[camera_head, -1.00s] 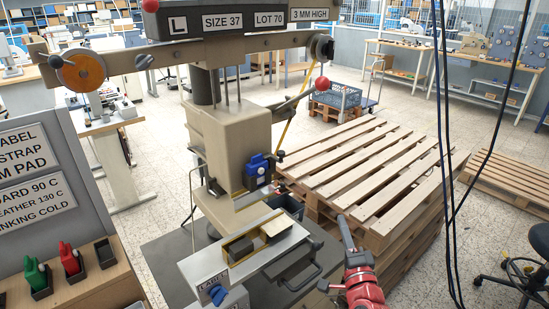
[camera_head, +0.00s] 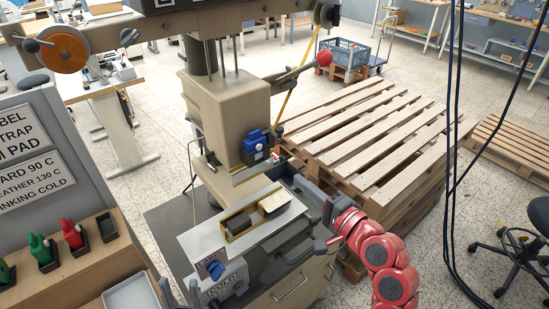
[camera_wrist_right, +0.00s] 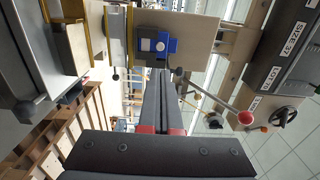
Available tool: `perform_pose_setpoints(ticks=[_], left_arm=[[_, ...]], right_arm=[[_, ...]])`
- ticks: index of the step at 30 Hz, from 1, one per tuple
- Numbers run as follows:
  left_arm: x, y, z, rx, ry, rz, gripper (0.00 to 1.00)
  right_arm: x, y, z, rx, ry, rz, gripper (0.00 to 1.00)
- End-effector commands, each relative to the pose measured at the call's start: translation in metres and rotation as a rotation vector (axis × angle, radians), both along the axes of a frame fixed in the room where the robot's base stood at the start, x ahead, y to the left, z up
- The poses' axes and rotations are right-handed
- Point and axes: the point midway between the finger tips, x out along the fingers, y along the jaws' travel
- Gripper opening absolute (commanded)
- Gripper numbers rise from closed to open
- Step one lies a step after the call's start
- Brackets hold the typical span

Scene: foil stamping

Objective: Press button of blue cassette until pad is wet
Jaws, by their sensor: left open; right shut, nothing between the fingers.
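The blue cassette (camera_head: 254,148) is mounted on the front of the beige press head. It also shows in the right wrist view (camera_wrist_right: 156,45), with a pale patch on its face. My right gripper (camera_head: 298,181) is shut and empty, below and to the right of the cassette. In the right wrist view its closed fingers (camera_wrist_right: 160,76) point at the cassette and their tips appear just short of it; contact cannot be told. My left gripper (camera_head: 181,292) is open at the bottom edge, mostly cut off. I cannot make out the button or the pad's wetness.
A pale block (camera_head: 275,201) and a dark block lie in the press's slide tray (camera_head: 188,243). A red-knobbed lever (camera_head: 324,58) sticks out right of the press. A wooden pallet stack (camera_head: 385,140) stands to the right. Red and green bottles stand at left.

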Motion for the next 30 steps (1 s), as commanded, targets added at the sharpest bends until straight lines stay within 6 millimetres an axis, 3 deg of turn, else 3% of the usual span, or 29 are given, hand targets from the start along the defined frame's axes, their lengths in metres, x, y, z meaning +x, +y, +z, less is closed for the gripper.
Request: perform_pose_setpoints(ticks=[6,21,30], left_arm=[[0.000,0.000,0.001,0.000,0.000,0.000,0.50],[0.000,0.000,0.050,0.000,0.000,0.000,0.50],[0.000,0.000,0.055,0.000,0.000,0.000,0.50]], right_arm=[[0.020,0.017,0.001,0.000,-0.003,0.003,0.00],[0.099,0.072,0.004,0.000,0.001,0.000,0.00],[0.112,0.081,0.000,0.000,0.000,-0.003,0.00]])
